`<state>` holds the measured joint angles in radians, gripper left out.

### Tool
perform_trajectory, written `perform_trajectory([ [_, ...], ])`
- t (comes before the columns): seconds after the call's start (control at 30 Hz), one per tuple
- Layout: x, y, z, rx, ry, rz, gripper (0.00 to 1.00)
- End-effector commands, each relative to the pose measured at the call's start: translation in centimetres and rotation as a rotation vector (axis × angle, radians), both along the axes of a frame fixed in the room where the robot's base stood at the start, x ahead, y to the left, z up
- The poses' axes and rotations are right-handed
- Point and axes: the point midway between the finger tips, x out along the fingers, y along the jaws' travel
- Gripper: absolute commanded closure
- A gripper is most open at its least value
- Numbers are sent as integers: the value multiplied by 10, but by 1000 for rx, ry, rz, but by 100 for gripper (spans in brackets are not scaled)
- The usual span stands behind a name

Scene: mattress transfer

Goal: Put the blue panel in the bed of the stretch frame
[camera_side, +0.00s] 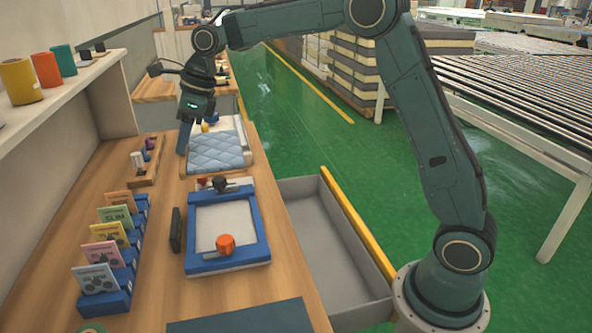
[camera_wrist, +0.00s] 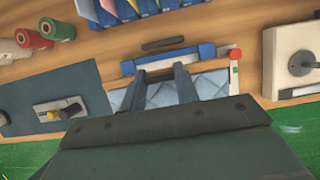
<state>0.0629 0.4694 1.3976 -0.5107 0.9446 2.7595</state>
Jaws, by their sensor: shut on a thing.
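The blue quilted panel (camera_side: 218,152) shows beyond the stretch frame in the side view, at the left end of my arm. My gripper (camera_side: 184,148) is at its left edge, fingers down, shut on it. In the wrist view the panel (camera_wrist: 160,93) lies under and beside the fingers of my gripper (camera_wrist: 163,68). The stretch frame (camera_side: 178,267) is a blue rim around a pale, open bed, with an orange knob on its near part. A blue bar (camera_wrist: 195,55) shows just past the panel in the wrist view. The panel's height above the table cannot be told.
A blue card rack (camera_side: 122,300) stands left of the frame, with a black handle (camera_side: 176,230) between. A white strip with red and black knobs (camera_side: 220,184) lies behind the frame. An open grey drawer (camera_side: 320,240) is at the right. A dark mat (camera_side: 245,318) lies nearest.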

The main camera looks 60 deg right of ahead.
Motion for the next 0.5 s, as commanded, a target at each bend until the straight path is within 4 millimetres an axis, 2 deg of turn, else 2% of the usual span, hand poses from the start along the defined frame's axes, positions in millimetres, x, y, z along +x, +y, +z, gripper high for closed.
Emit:
perform_trajectory([
  [0.17, 0, 0, -6, 1, 1, 1, 100],
  [0.27, 0, 0, -16, 1, 2, 0, 100],
  [0.5, -1, 0, -58, 1, 3, 1, 100],
])
